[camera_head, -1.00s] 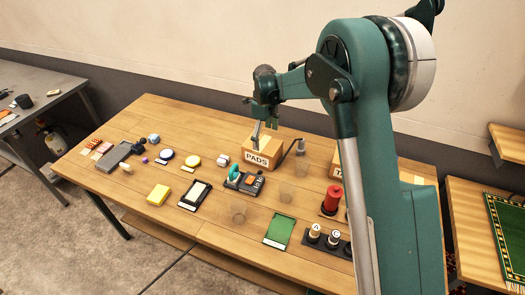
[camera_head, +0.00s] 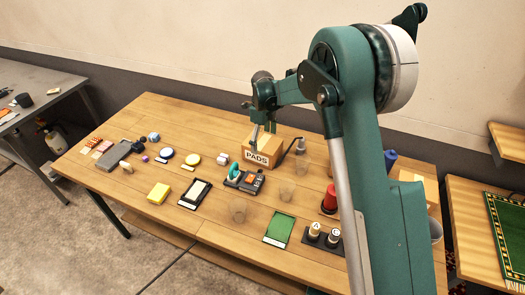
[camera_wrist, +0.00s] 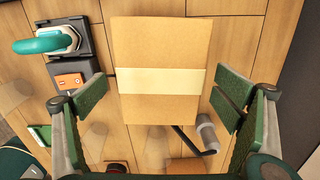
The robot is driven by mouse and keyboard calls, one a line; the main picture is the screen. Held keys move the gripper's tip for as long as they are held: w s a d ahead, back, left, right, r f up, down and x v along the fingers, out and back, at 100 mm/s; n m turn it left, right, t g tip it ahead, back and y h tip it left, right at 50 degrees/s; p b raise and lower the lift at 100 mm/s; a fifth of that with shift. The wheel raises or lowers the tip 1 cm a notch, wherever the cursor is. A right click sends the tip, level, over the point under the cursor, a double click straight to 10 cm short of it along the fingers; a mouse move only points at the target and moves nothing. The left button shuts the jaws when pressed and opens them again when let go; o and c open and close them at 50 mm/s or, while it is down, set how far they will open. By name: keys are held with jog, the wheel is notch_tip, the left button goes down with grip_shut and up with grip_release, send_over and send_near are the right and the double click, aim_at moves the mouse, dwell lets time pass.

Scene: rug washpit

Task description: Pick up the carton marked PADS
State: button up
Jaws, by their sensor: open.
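The carton marked PADS (camera_head: 257,158) is a brown box with a white label on its front face. It stands on the wooden table, near the back middle. In the wrist view its top (camera_wrist: 161,45) shows with a pale tape band across it. My gripper (camera_head: 264,132) is over the carton in the head view. In the wrist view my gripper (camera_wrist: 160,102) is open, with one green-padded finger on each side of the carton. Gaps show between the fingers and the carton, and I see no contact.
A black device with a teal ring (camera_head: 236,170) stands in front of the carton. A grey cylinder with a dark bar (camera_wrist: 207,135) lies close to its right. Clear cups (camera_head: 286,189) and a red spool (camera_head: 330,198) stand nearby. My arm hides part of the table's right side.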

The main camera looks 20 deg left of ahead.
jog(key=shift+f, duration=2.6)
jog(key=c, duration=1.2)
jog(key=shift+o, duration=0.2)
jog(key=shift+r, duration=5)
